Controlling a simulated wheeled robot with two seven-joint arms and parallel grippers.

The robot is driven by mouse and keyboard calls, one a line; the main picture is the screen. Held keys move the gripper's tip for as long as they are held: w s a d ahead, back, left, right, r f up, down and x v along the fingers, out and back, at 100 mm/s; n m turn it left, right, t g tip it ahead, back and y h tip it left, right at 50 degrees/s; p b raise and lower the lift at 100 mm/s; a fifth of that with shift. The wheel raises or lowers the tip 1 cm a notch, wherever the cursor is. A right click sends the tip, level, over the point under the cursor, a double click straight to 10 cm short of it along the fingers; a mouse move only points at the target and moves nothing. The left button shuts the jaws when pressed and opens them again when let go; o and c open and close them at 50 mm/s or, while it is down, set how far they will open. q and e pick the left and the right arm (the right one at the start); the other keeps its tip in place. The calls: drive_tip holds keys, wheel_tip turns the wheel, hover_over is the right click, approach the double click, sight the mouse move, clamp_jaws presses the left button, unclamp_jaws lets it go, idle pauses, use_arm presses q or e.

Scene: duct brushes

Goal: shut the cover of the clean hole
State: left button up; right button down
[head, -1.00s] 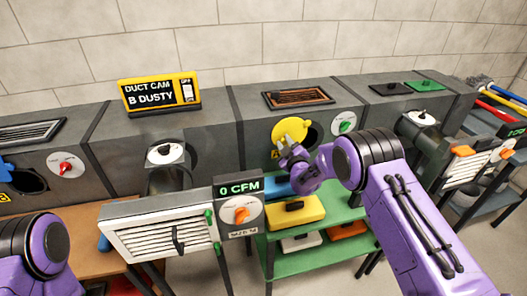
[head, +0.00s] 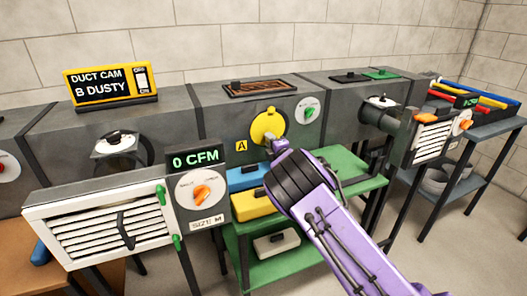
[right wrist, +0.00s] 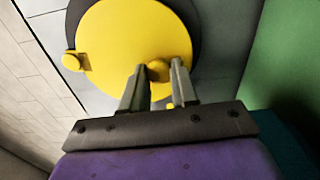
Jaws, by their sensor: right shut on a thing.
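The round yellow cover (head: 267,127) sits on the front of the grey duct section marked with a yellow A label (head: 241,146). It lies over most of the dark round hole, with only a dark rim showing beside it. My right gripper (head: 273,144) is at the cover's lower edge. In the right wrist view, my right gripper's fingers (right wrist: 157,77) are shut on the small yellow knob of the cover (right wrist: 125,40). A dark ring shows behind the cover's edge there. The sign (head: 109,84) reads "DUCT CAM B DUSTY". My left gripper is out of view.
A white dial with a green knob (head: 309,110) is right of the cover. Below, a green shelf (head: 348,164) holds a blue box (head: 248,177) and a yellow box (head: 257,204). A white louvred unit (head: 100,225) with a "0 CFM" display stands at front left.

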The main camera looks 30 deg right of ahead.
drive_tip(key=shift+s+d+f+n+b, duration=0.15)
drive_tip(key=shift+d+n+b, duration=0.25)
drive_tip(key=shift+n+b, duration=0.2)
drive_tip(key=shift+d+f+n+b, duration=0.15)
drive_tip(key=shift+d+n+b, duration=0.25)
drive_tip(key=shift+n+b, duration=0.15)
drive_tip(key=c, duration=0.9)
unclamp_jaws()
drive_tip(key=shift+d+r, duration=0.1)
drive_tip(key=shift+d, duration=0.05)
drive_tip(key=shift+o, duration=0.2)
drive_tip(key=s+a, duration=0.1)
drive_tip(key=s, duration=0.9)
drive_tip(key=shift+s+a, duration=0.15)
drive_tip(key=shift+s, duration=0.1)
drive_tip(key=shift+a, duration=0.1)
